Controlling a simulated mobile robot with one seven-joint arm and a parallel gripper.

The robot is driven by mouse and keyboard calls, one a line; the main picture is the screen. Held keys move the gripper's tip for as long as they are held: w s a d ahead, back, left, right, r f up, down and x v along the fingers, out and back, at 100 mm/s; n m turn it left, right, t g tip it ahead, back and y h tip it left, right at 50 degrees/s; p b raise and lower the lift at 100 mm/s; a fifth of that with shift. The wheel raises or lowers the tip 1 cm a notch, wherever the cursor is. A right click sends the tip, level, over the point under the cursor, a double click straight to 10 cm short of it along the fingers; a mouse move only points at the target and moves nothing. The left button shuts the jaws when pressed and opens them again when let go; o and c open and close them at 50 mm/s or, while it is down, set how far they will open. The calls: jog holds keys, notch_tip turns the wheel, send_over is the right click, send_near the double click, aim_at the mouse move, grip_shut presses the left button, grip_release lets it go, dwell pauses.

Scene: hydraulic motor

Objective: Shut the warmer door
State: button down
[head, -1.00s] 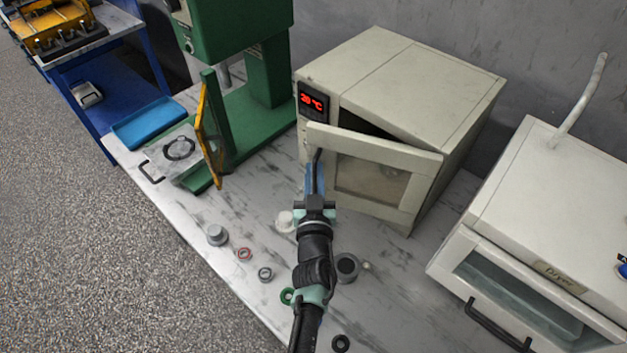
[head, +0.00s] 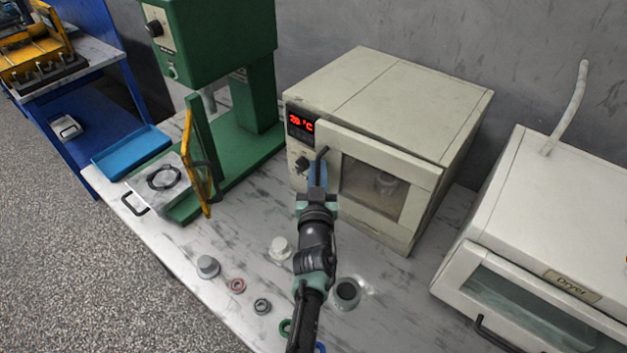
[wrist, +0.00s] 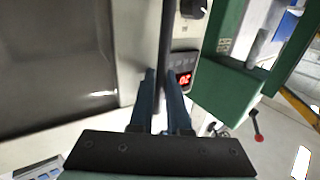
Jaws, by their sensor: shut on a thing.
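The warmer (head: 395,85) is a cream box with a red digital display (head: 301,123), standing on the bench. Its windowed door (head: 424,190) sits close against the front; I cannot tell whether a thin gap is left at the handle side. My gripper (head: 318,174) is shut on the dark door handle (head: 322,152) at the door's left side. In the wrist view, the two blue fingers (wrist: 160,92) hold the upright handle bar (wrist: 167,40) between them, beside the door's dark window (wrist: 55,60). A pale object shows through the door window in the head view.
A green press (head: 262,95) with a yellow-edged guard stands left of the warmer. A white dryer (head: 560,200) stands on the right. Several small rings and caps, including a grey cup (head: 347,292), lie on the bench (head: 215,308) around my arm.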

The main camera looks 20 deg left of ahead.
jog(key=shift+w, duration=0.75)
jog(key=shift+b, duration=0.3)
jog(key=shift+r, duration=0.15)
jog(key=c, duration=1.2)
grip_release()
jog(key=shift+w, duration=0.1)
jog(key=shift+o, duration=0.2)
jog(key=shift+d, duration=0.1)
jog(key=shift+s+d, duration=0.2)
jog(key=shift+s, duration=0.05)
jog(key=p+v, duration=0.4)
jog(key=v, duration=0.8)
jog(key=shift+s+a, duration=0.2)
jog(key=shift+s, duration=0.15)
